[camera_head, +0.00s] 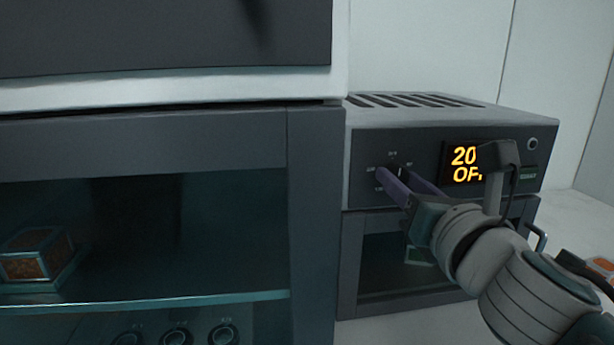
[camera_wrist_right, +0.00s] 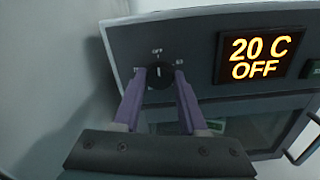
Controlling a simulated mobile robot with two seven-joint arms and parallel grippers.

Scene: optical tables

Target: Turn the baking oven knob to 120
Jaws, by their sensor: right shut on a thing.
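The baking oven (camera_head: 446,116) is a grey box with a vented top, standing at the right in the head view. Its dark round knob (camera_wrist_right: 159,75) is on the front panel, with its pointer upright toward the "OFF" mark. The display (camera_wrist_right: 260,57) reads "20 C OFF"; in the head view my arm partly covers it. My right gripper (camera_wrist_right: 158,88) has its purple fingers on both sides of the knob and is shut on it. It also shows at the oven's panel in the head view (camera_head: 402,183). My left gripper is not in view.
A large cabinet (camera_head: 315,200) with a glass front stands close on the left, holding a small brown box (camera_head: 36,256) inside. The oven's glass door (camera_head: 385,275) and its handle (camera_head: 538,238) are below the panel. A wall is behind.

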